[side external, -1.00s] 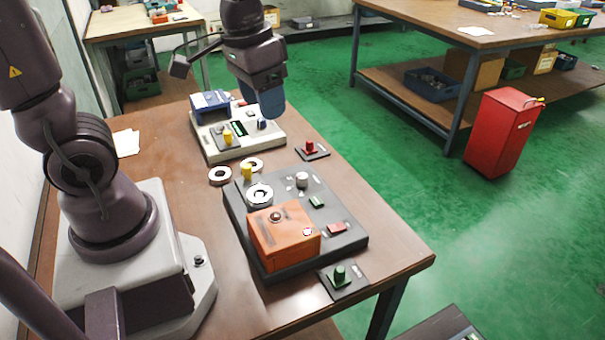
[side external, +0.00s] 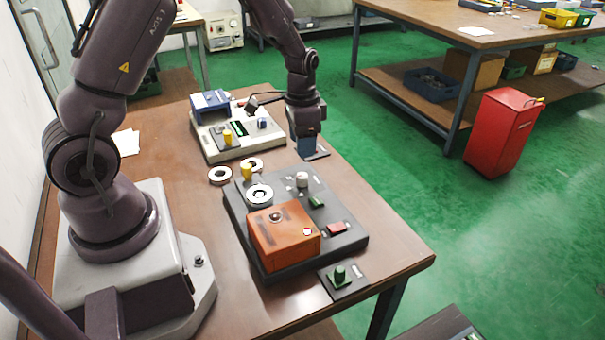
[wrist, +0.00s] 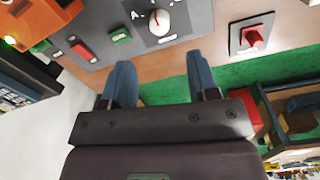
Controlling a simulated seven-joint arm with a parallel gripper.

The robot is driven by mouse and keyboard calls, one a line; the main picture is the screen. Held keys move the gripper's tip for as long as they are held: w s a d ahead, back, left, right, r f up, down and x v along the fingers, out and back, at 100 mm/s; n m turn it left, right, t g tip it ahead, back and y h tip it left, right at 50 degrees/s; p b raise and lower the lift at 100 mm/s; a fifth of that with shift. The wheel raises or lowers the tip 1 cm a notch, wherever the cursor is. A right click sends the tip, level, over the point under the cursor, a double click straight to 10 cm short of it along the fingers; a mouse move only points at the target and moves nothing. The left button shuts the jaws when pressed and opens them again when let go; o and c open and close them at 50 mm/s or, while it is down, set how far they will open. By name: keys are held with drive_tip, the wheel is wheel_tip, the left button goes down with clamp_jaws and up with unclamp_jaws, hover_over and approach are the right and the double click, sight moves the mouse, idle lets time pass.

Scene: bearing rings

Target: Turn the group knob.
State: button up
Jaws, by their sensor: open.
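A round white knob (side external: 302,179) with small marks around it stands on the dark panel (side external: 235,213). In the wrist view the knob (wrist: 159,22) carries a red pointer line, and an "A" is legible beside it; I take it as the group knob, though no name is readable. My gripper (side external: 307,153) hangs above the table's right edge, behind the knob and apart from it. In the wrist view my gripper (wrist: 160,62) has its blue fingers wide apart with nothing between them.
A red knob on a small plate (wrist: 250,36) lies right of the panel in the wrist view; my gripper mostly hides it in the side view. An orange box (side external: 283,235), yellow knob (side external: 246,171), white rings (side external: 220,175) and green knob (side external: 340,274) are nearby.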

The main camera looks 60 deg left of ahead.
sight(303, 175)
wheel_tip(303, 175, down, 9)
drive_tip(key=shift+d+f, duration=0.1)
drive_tip(key=shift+d, duration=0.05)
drive_tip(key=c, duration=0.9)
